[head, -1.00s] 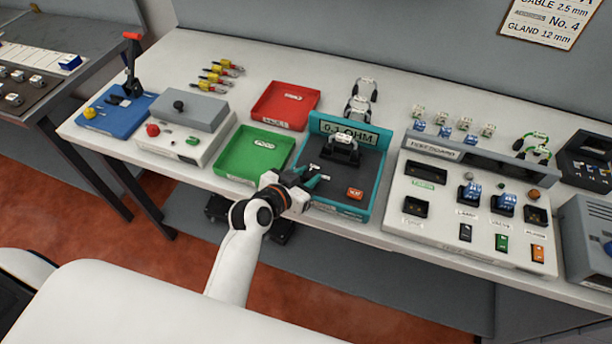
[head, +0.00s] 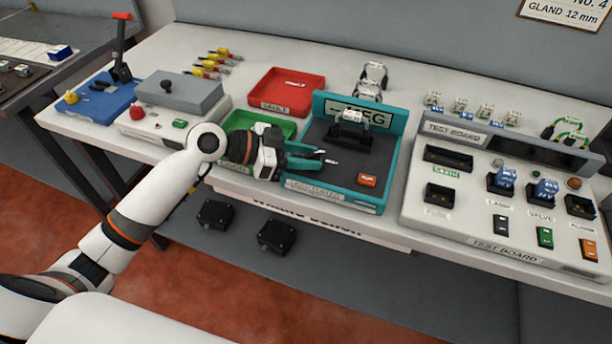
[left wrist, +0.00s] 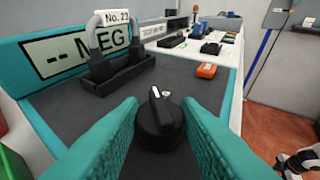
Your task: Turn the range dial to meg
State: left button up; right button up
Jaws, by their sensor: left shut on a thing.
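The teal tester (head: 385,190) stands mid-table with a dark grey top. Its display (head: 378,118) ends in "EG" in the head view; in the left wrist view the display (left wrist: 70,57) reads "-- MEG". The black range dial (left wrist: 158,118) stands on the tester's top, its white pointer mark leaning slightly left, towards the far side. My left gripper (head: 315,158) has its teal fingers on either side of the dial, shut on it, as the left wrist view (left wrist: 160,130) shows. In the head view the fingers mostly hide the dial.
An orange button (head: 367,180) is on the tester's right. A green tray (head: 240,120) lies left, a red tray (head: 286,88) behind, the test board (head: 480,215) right.

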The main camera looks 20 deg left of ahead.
pick_arm(q)
jog(key=shift+w+m+g+h+b, duration=0.15)
jog(key=shift+m+g+h+b, duration=0.3)
jog(key=shift+m+g+b, duration=0.55)
jog(key=shift+w+m+g+h+b, duration=0.1)
jog(key=shift+m+g+h+b, duration=0.35)
jog(key=shift+m+g+b, duration=0.5)
jog(key=o, duration=1)
jog(key=shift+c, duration=0.2)
jog(key=shift+a, duration=0.1)
jog(key=b+v, duration=0.1)
jog(key=v, duration=1.1)
jog(key=shift+b, duration=0.4)
jog(key=shift+r, duration=0.1)
